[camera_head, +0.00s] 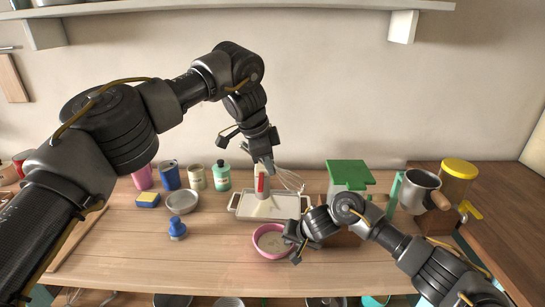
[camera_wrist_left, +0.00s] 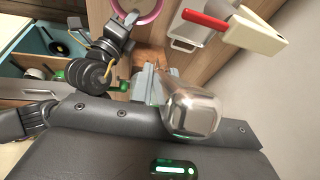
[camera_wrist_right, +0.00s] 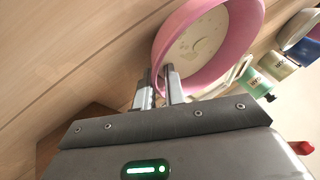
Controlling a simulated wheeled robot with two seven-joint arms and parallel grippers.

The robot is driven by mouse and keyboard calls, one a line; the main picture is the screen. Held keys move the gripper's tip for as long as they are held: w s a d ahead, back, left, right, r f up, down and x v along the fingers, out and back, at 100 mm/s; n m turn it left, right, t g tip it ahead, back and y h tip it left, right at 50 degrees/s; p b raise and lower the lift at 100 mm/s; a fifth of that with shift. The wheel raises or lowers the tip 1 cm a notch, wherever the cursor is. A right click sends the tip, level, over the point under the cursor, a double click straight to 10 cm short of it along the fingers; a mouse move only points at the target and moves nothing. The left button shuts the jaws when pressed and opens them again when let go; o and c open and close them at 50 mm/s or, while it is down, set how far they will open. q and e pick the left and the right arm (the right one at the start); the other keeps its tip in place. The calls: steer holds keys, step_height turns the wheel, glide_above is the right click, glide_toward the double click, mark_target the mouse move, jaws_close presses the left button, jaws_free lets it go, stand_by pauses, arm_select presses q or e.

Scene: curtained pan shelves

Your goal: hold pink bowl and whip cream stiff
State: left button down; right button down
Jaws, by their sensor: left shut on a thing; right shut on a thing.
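The pink bowl (camera_head: 258,248) is at the front middle of the table with pale, bubbly liquid cream in it. It also shows in the right wrist view (camera_wrist_right: 245,62) and at the top of the left wrist view (camera_wrist_left: 154,14). My right gripper (camera_head: 294,244) is shut on the bowl's right rim; its fingers (camera_wrist_right: 158,82) meet the pink wall.
A green-topped box (camera_head: 348,174), a metal jug (camera_head: 419,192) and a yellow-lidded jar (camera_head: 457,185) stand right. A blue bottle (camera_head: 177,229) and steel bowl (camera_head: 183,202) stand left.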

arm_select(q)
steer(key=m, duration=0.2)
steer(key=f+m, duration=0.1)
steer(key=shift+w+a+f+g+y, duration=0.1)
steer(key=shift+w+a+g+y, duration=0.2)
step_height(320, 180, down, 13)
steer(key=s+m+h, duration=0.1)
steer(key=m+h, duration=0.2)
steer(key=m, duration=2)
steer(key=shift+s+a+f+m+t, duration=0.2)
steer(key=shift+s+a+m+t, duration=0.1)
steer(key=shift+a+t, duration=0.1)
